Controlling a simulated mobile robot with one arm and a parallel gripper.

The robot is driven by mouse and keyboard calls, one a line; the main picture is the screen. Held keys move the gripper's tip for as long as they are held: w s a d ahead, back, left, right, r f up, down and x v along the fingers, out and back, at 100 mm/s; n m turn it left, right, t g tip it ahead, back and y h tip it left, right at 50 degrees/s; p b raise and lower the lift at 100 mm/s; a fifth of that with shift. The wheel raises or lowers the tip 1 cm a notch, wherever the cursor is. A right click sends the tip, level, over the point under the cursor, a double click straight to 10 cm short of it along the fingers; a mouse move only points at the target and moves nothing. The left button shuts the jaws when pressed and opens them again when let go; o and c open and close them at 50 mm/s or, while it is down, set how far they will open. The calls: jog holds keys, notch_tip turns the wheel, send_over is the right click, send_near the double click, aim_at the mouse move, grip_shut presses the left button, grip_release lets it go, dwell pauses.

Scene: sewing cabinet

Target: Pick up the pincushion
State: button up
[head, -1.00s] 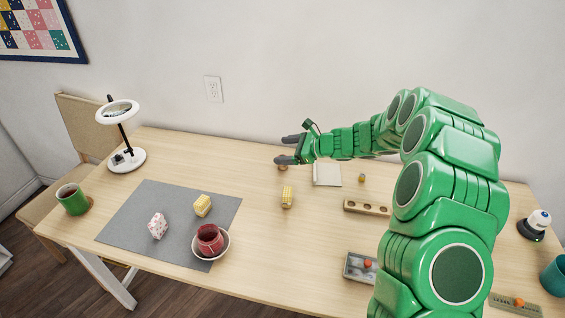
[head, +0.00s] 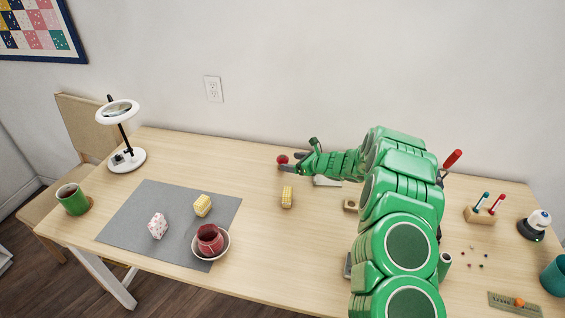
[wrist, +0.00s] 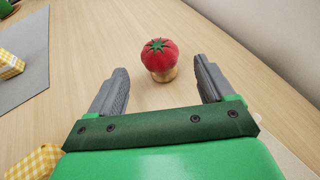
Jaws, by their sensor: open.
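The pincushion (wrist: 159,56) is a red tomato shape with a green star top, on a small gold-coloured base. In the wrist view it stands upright on the table, just beyond and between my fingertips. In the head view the pincushion (head: 283,159) shows as a red ball at my gripper's fingers, its base largely hidden. My gripper (wrist: 157,85) is open and empty, with a finger on each side of the line to the pincushion. In the head view my gripper (head: 290,164) is low over the back of the table.
A yellow checked block (head: 287,197) stands in front of my gripper. A grey mat (head: 138,217) holds another yellow block (head: 203,205), a spotted block (head: 158,226) and a bowl (head: 221,250) with a red cup. The wall is close behind. Table left of the pincushion is clear.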

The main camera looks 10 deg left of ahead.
aim_at(283, 160)
jog(key=shift+x, duration=2.9)
jog(key=c, duration=1.1)
jog(key=shift+o, duration=0.2)
